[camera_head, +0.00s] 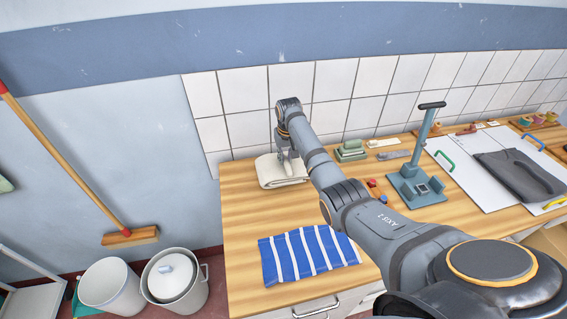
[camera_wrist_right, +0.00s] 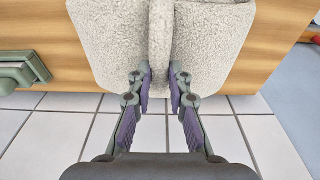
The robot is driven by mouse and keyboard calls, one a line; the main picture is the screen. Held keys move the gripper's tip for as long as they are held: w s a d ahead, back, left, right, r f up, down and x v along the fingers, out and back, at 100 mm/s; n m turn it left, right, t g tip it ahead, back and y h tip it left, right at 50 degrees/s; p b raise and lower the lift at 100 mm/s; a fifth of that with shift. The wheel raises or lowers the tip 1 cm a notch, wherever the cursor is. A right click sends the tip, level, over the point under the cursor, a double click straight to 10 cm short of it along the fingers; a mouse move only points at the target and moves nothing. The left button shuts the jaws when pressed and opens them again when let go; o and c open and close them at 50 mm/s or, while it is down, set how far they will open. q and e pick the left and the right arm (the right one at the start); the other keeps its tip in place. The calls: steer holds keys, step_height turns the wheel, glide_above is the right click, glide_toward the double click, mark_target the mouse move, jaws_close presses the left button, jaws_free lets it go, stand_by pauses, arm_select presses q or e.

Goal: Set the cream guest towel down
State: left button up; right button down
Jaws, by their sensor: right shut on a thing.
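The cream guest towel (camera_head: 280,174) is a folded, fluffy bundle at the back left corner of the wooden table (camera_head: 240,215). My right gripper (camera_head: 286,154) is above it, pointing down. In the right wrist view, my right gripper (camera_wrist_right: 160,82) has its purple-padded fingers closed on a raised fold in the middle of the towel (camera_wrist_right: 110,42). The towel is at or very near the tabletop; I cannot tell whether it bears on it. My left gripper is not in view.
A blue-and-white striped cloth (camera_head: 308,253) lies at the front. A green stacked object (camera_head: 350,151), small red pieces (camera_head: 372,183) and a blue-grey stand (camera_head: 420,189) are to the right. White tiles (camera_head: 240,95) rise behind. Bare wood separates the towel and striped cloth.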

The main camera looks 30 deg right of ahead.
mark_target(284, 165)
steer(key=shift+w+a+f, duration=0.2)
steer(key=shift+w+f, duration=0.1)
steer(key=shift+f, duration=0.2)
step_height(284, 165, down, 2)
steer(key=shift+a+f, duration=0.1)
steer(key=shift+f, duration=0.55)
steer(key=c, duration=1.7)
jaws_free()
steer(key=shift+f, duration=0.1)
steer(key=o, duration=0.4)
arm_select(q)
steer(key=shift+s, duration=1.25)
arm_select(e)
steer(key=shift+o, duration=0.2)
